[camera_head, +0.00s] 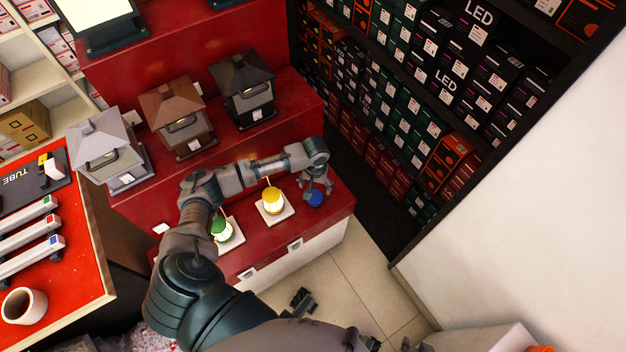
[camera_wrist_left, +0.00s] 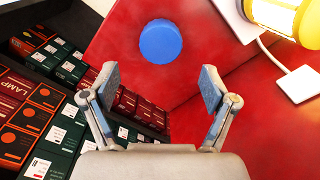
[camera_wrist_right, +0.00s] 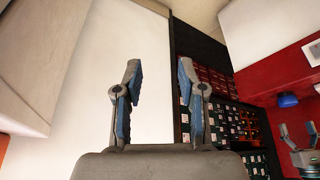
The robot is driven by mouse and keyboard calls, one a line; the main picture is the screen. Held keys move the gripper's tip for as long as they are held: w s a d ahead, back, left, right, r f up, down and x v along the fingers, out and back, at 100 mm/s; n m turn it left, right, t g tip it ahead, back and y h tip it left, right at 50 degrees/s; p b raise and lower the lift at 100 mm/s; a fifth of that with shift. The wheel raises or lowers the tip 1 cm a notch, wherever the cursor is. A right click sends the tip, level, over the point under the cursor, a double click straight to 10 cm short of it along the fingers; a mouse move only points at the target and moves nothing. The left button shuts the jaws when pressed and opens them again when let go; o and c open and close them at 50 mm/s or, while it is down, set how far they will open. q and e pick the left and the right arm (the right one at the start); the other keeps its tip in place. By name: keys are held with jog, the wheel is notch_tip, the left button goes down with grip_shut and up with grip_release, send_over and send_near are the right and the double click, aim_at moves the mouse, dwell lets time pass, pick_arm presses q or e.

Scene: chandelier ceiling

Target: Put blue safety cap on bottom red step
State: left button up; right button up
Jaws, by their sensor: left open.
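The round blue safety cap (camera_head: 316,199) is on the bottom red step (camera_head: 338,204), near its right end. In the left wrist view the cap (camera_wrist_left: 160,42) lies flat against the red surface, beyond my fingertips and apart from them. My left gripper (camera_head: 318,184) is above the cap, pointing down. Its fingers (camera_wrist_left: 158,85) are spread and empty. In the right wrist view the cap (camera_wrist_right: 287,99) shows at the right, near the red step. My right gripper (camera_wrist_right: 160,78) is open and empty, away from the step, facing a white wall.
A yellow lamp (camera_head: 272,200) and a green lamp (camera_head: 221,230) stand on white bases on the bottom step. Roofed lanterns (camera_head: 176,118) stand on the step above. Shelves of boxes (camera_head: 420,90) rise at the right. An orange-topped table (camera_head: 75,285) is at the left.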

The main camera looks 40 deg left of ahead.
aim_at(315, 196)
pick_arm(q)
jog(key=s+d+f+m+t+h+p, duration=0.1)
jog(key=s+d+f+m, duration=0.15)
jog(key=s+d, duration=0.45)
jog(key=s+d+f+m+h, duration=0.1)
jog(key=s+d+m, duration=0.2)
jog(key=s+d, duration=0.4)
jog(key=s+a+r+y, duration=0.1)
jog(key=s+a, duration=0.1)
jog(key=s, duration=0.5)
jog(key=s+a+t, duration=0.1)
jog(key=s+a, duration=0.1)
jog(key=s, duration=0.5)
jog(key=shift+s+a+r+y, duration=0.4)
pick_arm(e)
jog(key=s, duration=0.1)
jog(key=s+g, duration=0.1)
jog(key=s+d+f+g, duration=0.1)
jog(key=shift+s+f+h, duration=0.1)
jog(key=shift+s+h, duration=0.2)
jog(key=shift+s, duration=0.05)
jog(key=shift+d, duration=0.1)
